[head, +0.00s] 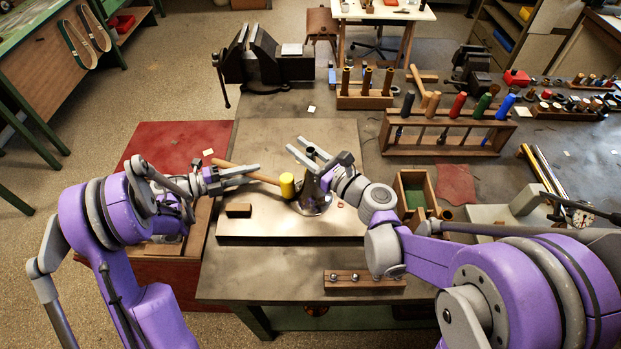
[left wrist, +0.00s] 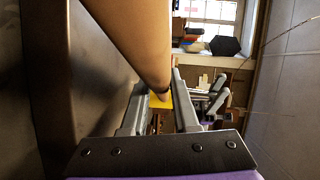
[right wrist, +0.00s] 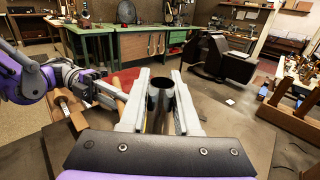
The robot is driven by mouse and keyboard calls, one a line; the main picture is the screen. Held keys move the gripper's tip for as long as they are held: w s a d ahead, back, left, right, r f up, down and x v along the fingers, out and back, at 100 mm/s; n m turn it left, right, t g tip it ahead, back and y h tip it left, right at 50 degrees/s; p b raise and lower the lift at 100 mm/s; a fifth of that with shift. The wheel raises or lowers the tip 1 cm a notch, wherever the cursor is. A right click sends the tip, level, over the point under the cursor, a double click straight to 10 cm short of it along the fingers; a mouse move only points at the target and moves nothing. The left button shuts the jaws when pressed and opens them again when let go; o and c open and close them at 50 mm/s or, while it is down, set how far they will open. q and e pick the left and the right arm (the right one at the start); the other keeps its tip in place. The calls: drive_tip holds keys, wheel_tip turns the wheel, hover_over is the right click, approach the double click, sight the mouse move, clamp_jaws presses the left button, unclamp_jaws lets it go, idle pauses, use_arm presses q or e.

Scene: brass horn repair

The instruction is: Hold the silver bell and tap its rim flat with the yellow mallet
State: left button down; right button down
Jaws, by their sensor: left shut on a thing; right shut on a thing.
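The silver bell (head: 317,207) stands flare down on the metal plate (head: 262,222) at the middle of the bench, its tube upward. My right gripper (head: 304,151) is shut on the bell's tube; the right wrist view shows the tube (right wrist: 161,98) between the fingers. The yellow mallet's head (head: 287,186) is just left of the bell, close to its flare; I cannot tell whether they touch. My left gripper (head: 250,176) is shut on the mallet's wooden handle (left wrist: 130,40). In the left wrist view the yellow head (left wrist: 160,101) is mostly hidden behind the handle and fingers.
A small wooden block (head: 238,210) lies on the plate's left part. A dark vise (head: 265,62) stands at the back left. A tool rack (head: 440,132) and an open wooden box (head: 414,192) are to the right. A wooden strip (head: 364,280) lies near the front edge.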

use_arm(q)
drive_tip(key=shift+r, duration=1.35)
use_arm(e)
drive_tip(key=c, duration=0.5)
unclamp_jaws()
drive_tip(key=shift+c, duration=0.2)
drive_tip(key=v, duration=1.2)
